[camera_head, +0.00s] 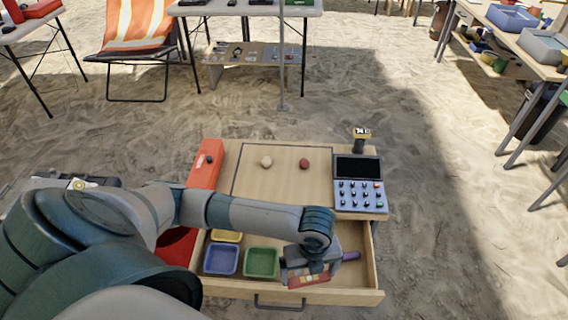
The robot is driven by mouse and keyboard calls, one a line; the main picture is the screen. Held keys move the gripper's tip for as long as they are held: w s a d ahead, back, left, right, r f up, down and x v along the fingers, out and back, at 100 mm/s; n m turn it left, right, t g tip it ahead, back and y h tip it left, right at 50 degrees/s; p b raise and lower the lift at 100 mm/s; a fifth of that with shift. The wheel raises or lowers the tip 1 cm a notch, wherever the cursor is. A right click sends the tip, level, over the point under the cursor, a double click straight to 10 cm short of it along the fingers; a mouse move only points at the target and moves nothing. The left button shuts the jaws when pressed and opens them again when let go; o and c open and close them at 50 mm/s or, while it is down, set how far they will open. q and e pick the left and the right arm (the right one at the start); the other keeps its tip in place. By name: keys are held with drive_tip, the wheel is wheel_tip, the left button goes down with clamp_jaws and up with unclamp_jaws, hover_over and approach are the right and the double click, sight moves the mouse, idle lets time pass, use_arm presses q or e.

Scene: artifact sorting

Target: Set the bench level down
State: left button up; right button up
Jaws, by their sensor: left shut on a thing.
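My left gripper (312,268) is over the right part of the open drawer (362,296) at the table's front. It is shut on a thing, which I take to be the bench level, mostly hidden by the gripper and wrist. A short purple piece (350,257) shows just right of the gripper; I cannot tell whether it is part of the held thing. A reddish panel with small light marks (308,279) shows at the gripper's lower end. Whether the held thing touches the drawer floor is hidden. My right gripper is not in view.
The drawer also holds a blue tray (221,260), a green tray (261,262) and a partly hidden yellow tray (226,236). On the tabletop are a long red-orange box (206,165), a pale lump (266,162), a red lump (304,164) and a keypad device (360,184).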

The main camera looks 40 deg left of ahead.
use_arm(q)
drive_tip(key=m, duration=0.1)
drive_tip(key=f+m, duration=0.1)
drive_tip(key=m, duration=0.1)
drive_tip(key=shift+s+d+f, duration=0.1)
drive_tip(key=shift+s+f, duration=0.1)
idle(0.3)
drive_tip(key=w+d+f, duration=0.1)
drive_tip(key=w+f, duration=0.1)
drive_tip(key=w, duration=0.1)
drive_tip(key=w+d+f, duration=0.1)
drive_tip(key=w+f, duration=0.1)
drive_tip(key=w, duration=0.2)
drive_tip(key=w+d+f, duration=0.2)
drive_tip(key=w+f, duration=0.1)
drive_tip(key=w, duration=0.1)
drive_tip(key=shift+f, duration=0.1)
drive_tip(key=shift+f, duration=1.9)
drive_tip(key=shift+f, duration=0.1)
drive_tip(key=o, duration=0.8)
drive_tip(key=shift+c, duration=0.2)
drive_tip(key=shift+o, duration=0.3)
